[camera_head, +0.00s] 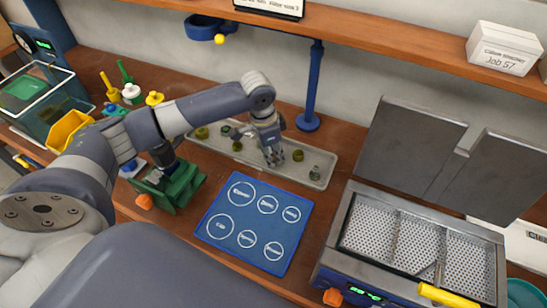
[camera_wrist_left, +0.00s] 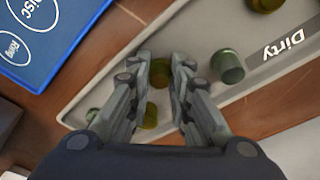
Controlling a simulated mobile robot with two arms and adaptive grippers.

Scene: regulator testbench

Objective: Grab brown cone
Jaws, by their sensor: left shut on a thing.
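My left gripper (camera_head: 272,160) reaches down over the long grey tray (camera_head: 322,184). In the left wrist view its two fingertips (camera_wrist_left: 160,66) are close together around a small olive-brown piece (camera_wrist_left: 159,75), which I take to be the brown cone. Its cone shape is mostly hidden by the fingers. Another yellowish-olive piece (camera_wrist_left: 151,118) shows lower down between the fingers, on the tray. The tray carries a "Dirty" label (camera_wrist_left: 285,44). The piece in the grip cannot be made out in the head view. My right gripper is not in view.
In the tray, a dark green cylinder (camera_wrist_left: 228,66) stands beside the fingers, and olive pieces (camera_head: 201,132) lie at the left. A blue mat (camera_head: 233,246) with labelled circles is in front. A blue post (camera_head: 313,90) stands behind. A metal bath (camera_head: 345,225) with open lids is at the right.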

